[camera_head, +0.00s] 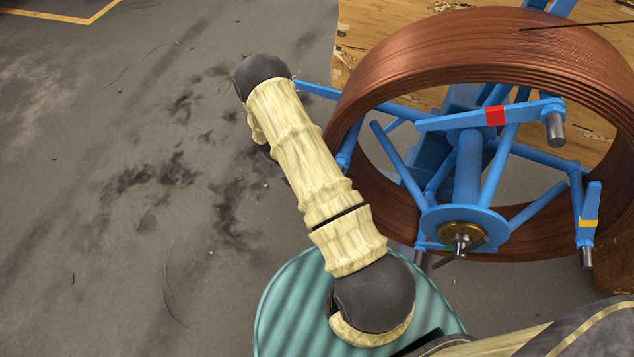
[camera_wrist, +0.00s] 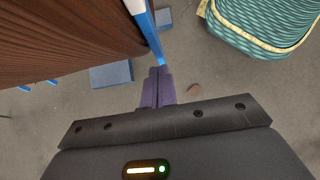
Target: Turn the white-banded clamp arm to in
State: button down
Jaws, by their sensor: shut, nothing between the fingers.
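A large copper pipe coil (camera_head: 440,50) sits on a blue reel with several clamp arms. The red-banded arm (camera_head: 495,116) and the yellow-banded arm (camera_head: 589,222) show in the head view; no white band is visible there. In the wrist view, a blue arm (camera_wrist: 152,38) with a white patch (camera_wrist: 135,6) at the top edge runs down beside the copper coil (camera_wrist: 60,35). This looks like the white-banded clamp arm. My gripper (camera_wrist: 158,72) has its purple fingers together and empty, with the tips at the arm's lower end. I cannot tell whether they touch. My arm hides the gripper in the head view.
A teal ribbed container (camera_head: 290,300) stands at the reel's front left, partly behind my arm; it also shows in the wrist view (camera_wrist: 265,20). A wooden panel (camera_head: 385,25) is behind the coil. The grey floor at left is clear. A blue-grey foot plate (camera_wrist: 111,74) lies below the coil.

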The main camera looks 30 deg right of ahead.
jog(key=f+v, duration=0.1)
jog(key=v, duration=1)
jog(key=shift+w+a+r+p, duration=0.2)
jog(key=shift+w+a+p, duration=0.1)
jog(key=shift+w+a, duration=0.15)
jog(key=s+a+r+m+t+y, duration=0.2)
jog(key=s+r+m+t, duration=0.2)
jog(key=s+r, duration=0.5)
jog(key=s+a+r+m+t+y, duration=0.1)
jog(key=s+r+m+t+y, duration=0.2)
jog(key=s+r, duration=0.5)
notch_tip(320, 180, up, 6)
jog(key=shift+s+a+f+m+t+y, duration=0.2)
jog(key=shift+s+a+m+t+y, duration=0.15)
jog(key=shift+m+t, duration=0.45)
